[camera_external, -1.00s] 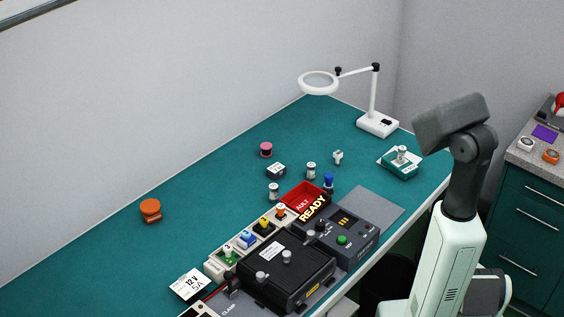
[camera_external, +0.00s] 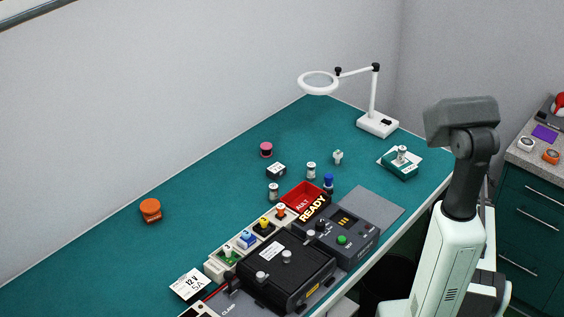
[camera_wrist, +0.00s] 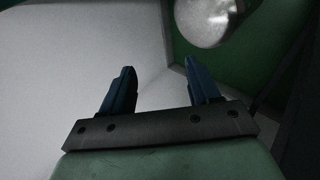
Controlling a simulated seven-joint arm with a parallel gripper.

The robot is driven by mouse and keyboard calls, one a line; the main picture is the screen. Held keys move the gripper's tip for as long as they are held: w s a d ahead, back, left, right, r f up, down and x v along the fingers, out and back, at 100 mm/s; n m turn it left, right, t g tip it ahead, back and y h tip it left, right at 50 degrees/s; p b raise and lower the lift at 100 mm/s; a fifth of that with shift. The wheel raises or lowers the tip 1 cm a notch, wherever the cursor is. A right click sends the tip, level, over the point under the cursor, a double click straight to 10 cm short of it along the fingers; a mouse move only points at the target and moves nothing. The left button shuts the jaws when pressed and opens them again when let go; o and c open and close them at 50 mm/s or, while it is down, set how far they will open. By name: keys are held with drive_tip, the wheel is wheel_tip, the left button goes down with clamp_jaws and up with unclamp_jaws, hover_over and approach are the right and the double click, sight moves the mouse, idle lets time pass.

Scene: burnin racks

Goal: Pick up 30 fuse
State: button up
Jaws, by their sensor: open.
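Several small pale cylinders that look like fuses stand on the teal bench. One cylinder (camera_external: 311,171) is near the middle, another (camera_external: 273,192) is to its lower left, and a third (camera_external: 402,153) stands on a green block at the right. Their markings are too small to read, so I cannot tell which is the 30 fuse. My gripper (camera_wrist: 158,78) shows only in the wrist view, with its two blue fingers apart and nothing between them.
A black clamp box (camera_external: 285,268) and a grey READY unit (camera_external: 350,236) stand at the front edge. A red tray (camera_external: 299,190) is behind them. A magnifier lamp (camera_external: 376,122) stands at the back. The left of the bench is mostly clear, except an orange object (camera_external: 151,210).

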drive_tip(key=w+d+r, duration=0.2)
drive_tip(key=w+r, duration=0.2)
drive_tip(key=r, duration=0.2)
drive_tip(key=w+a+r+n+t, duration=0.1)
drive_tip(key=w+a+r+t, duration=0.3)
drive_tip(key=a+r, duration=0.9)
drive_tip(key=s+a+r+n+t+y, duration=0.1)
drive_tip(key=s+a+r+n+y, duration=0.15)
drive_tip(key=a+r, duration=1.3)
drive_tip(key=s+a+r+n+t+y, duration=0.1)
drive_tip(key=s+a+r+t+y, duration=0.15)
drive_tip(key=a+r, duration=1.3)
drive_tip(key=n+g, duration=0.3)
drive_tip(key=g, duration=1.2)
hover_over(273, 186)
wheel_tip(273, 186, down, 21)
drive_tip(key=f, duration=0.8)
drive_tip(key=shift+w+d, duration=0.15)
drive_tip(key=shift+w, duration=0.2)
drive_tip(key=shift+s+f, duration=0.2)
drive_tip(key=shift+f, duration=0.55)
drive_tip(key=shift+s+f, duration=0.2)
drive_tip(key=shift+f, duration=1.75)
